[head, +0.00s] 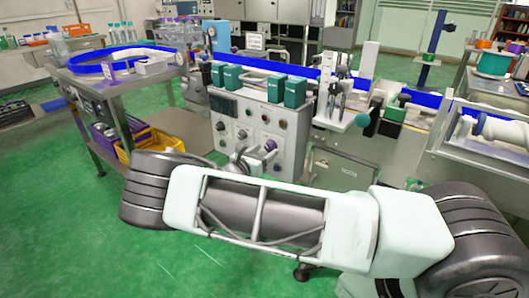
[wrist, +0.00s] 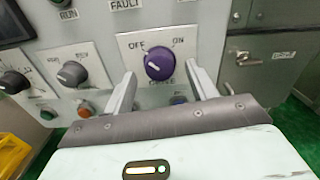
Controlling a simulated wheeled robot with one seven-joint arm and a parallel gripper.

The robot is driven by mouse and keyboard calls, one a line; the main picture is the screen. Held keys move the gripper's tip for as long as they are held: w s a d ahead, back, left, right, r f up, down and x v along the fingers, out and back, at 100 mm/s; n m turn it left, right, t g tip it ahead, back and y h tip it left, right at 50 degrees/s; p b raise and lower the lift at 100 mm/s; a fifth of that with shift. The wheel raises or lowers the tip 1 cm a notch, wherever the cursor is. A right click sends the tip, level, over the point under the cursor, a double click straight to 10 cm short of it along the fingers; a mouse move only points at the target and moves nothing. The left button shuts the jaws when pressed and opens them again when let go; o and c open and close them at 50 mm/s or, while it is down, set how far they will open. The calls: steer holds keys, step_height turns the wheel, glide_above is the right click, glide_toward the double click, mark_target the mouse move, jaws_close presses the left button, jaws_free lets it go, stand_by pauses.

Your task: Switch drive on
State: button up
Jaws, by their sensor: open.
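The drive switch is a purple rotary knob (wrist: 159,65) on a white plate marked OFF at upper left and ON at upper right; the word below it is partly covered. It also shows as a small purple spot in the head view (head: 270,145), on the grey control panel (head: 229,128). A pale mark on the knob seems to lean towards OFF, but it is small. My gripper (wrist: 162,78) is open, its fingertips to the lower left and lower right of the knob, with no clear contact. In the head view my gripper (head: 252,158) is in front of the panel, partly hidden by my wrist.
Other dark knobs (wrist: 72,74) sit left of the switch, with a green button (wrist: 47,114) and an orange button (wrist: 84,109) below. A cabinet door with a handle (wrist: 247,59) is to the right. A table (head: 103,83) with yellow and purple bins stands left.

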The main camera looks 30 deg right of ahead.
steer(key=shift+w+d, duration=0.15)
steer(key=shift+d, duration=0.25)
steer(key=shift+c, duration=0.4)
steer(key=c, duration=0.9)
